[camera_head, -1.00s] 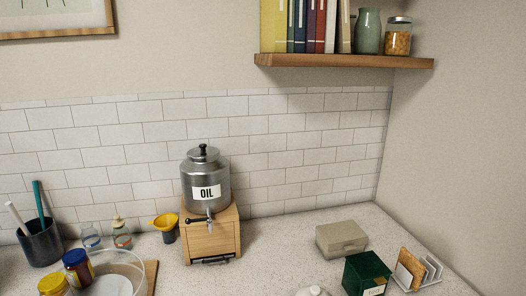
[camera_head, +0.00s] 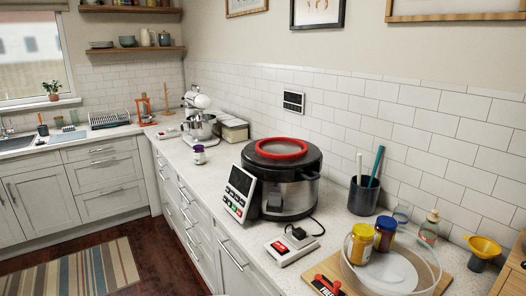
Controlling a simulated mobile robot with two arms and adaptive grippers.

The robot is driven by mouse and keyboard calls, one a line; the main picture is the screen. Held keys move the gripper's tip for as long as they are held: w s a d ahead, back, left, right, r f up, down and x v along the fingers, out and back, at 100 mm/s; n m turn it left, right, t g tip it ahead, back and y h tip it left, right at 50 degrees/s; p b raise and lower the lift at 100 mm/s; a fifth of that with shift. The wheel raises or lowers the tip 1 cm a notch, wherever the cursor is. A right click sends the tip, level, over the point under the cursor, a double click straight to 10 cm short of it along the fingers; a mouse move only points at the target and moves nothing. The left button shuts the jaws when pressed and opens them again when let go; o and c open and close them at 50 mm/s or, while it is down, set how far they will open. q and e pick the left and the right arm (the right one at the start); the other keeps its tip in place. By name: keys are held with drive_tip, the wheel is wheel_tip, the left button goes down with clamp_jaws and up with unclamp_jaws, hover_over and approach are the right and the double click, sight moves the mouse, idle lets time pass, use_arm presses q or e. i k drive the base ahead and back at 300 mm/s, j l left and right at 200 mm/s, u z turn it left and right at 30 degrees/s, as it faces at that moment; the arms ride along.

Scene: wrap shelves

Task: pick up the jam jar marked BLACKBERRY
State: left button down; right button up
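No jar label reading BLACKBERRY can be made out. Neither of my grippers is in view.
A big cooker with a red ring on its lid (camera_head: 282,149) fills the middle of the counter (camera_head: 225,160). A scale-like device (camera_head: 291,245), a utensil crock (camera_head: 363,195) and a yellow funnel (camera_head: 483,247) stand nearby. A stand mixer (camera_head: 198,110) is farther back. The floor at left is clear apart from a striped rug (camera_head: 80,278).

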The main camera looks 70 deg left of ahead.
sight(199, 156)
drive_tip(key=u, duration=2.7)
